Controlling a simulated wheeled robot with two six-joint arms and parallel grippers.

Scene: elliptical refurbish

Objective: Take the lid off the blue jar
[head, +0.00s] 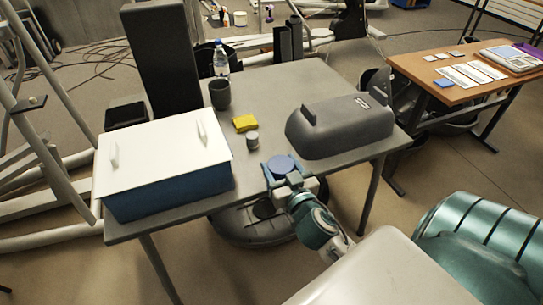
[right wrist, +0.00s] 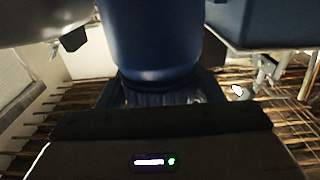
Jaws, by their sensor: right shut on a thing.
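The blue jar (head: 282,165) shows as a round, flat blue top between the fingers of my right gripper (head: 281,174), at the table's front edge. In the right wrist view the smooth blue body (right wrist: 155,42) fills the upper middle. A darker ribbed band (right wrist: 160,97) sits between the fingers of my right gripper (right wrist: 160,98), which is shut on the jar. I cannot tell whether the ribbed band is the lid. My left gripper is not in view.
On the grey table (head: 275,92) are a blue box with a white top (head: 165,155), a yellow block (head: 245,122), a small grey cylinder (head: 252,140), a dark cup (head: 219,94), a water bottle (head: 221,60) and a large grey case (head: 342,125). The table's back right is clear.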

